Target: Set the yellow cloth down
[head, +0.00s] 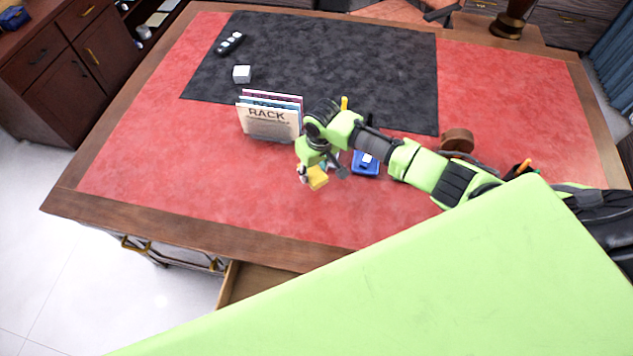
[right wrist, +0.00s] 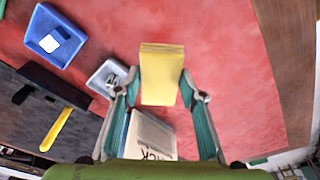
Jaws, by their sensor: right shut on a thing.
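The yellow cloth (head: 317,178) is a small folded block. My right gripper (head: 322,172) is shut on it, just above the red desk top (head: 200,190) or on it; I cannot tell which. In the right wrist view the cloth (right wrist: 162,68) sits between the two fingers of the gripper (right wrist: 161,84), with bare red surface beyond it. My left gripper is not in view.
Upright books (head: 268,122) stand just left of my right gripper. A blue tray (head: 366,168) with a white item lies to its right. A small grey tray (right wrist: 106,78) is close by. A drawer (head: 258,281) is open at the front. The red front-left area is clear.

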